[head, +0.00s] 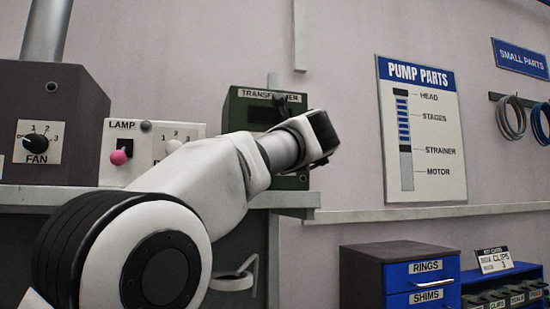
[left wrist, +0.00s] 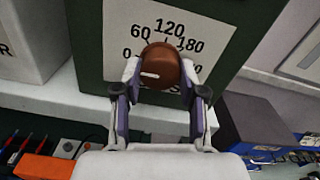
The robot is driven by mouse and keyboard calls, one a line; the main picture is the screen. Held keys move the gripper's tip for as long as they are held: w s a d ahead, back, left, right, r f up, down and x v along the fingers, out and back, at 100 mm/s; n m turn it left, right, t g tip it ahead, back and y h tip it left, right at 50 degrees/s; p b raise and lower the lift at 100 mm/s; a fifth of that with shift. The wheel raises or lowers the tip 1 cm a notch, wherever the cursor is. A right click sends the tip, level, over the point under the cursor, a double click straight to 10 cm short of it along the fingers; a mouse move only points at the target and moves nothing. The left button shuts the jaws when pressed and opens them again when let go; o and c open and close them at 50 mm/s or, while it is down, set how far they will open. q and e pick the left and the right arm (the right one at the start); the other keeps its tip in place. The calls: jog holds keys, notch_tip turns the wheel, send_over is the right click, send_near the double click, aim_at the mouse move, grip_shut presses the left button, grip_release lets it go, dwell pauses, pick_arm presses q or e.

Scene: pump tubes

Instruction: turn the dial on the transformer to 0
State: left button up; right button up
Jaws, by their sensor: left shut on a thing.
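The transformer is a dark green box with its name plate at the top in the head view (head: 240,110); my left arm covers much of its front. In the left wrist view its white scale plate (left wrist: 169,30) reads 0, 60, 120 and 180, with the lower right part hidden. The reddish-brown round dial (left wrist: 160,62) sits on this plate. Its white mark points left, towards the side where the 0 stands. My left gripper (left wrist: 161,76) is shut on the dial, one finger on each side. My right gripper is in neither view.
Left of the transformer are the lamp box (head: 117,145) with a pink knob and the dark fan box (head: 75,125). Below right stand blue drawers (head: 412,275). In the left wrist view, screwdrivers and an orange object (left wrist: 42,167) lie below the shelf edge (left wrist: 60,100).

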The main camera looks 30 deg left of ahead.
pick_arm(q)
jog(key=o, duration=1.1)
jog(key=shift+o, duration=0.2)
jog(key=v, duration=0.7)
jog(key=shift+d, duration=0.15)
jog(key=shift+s, duration=0.1)
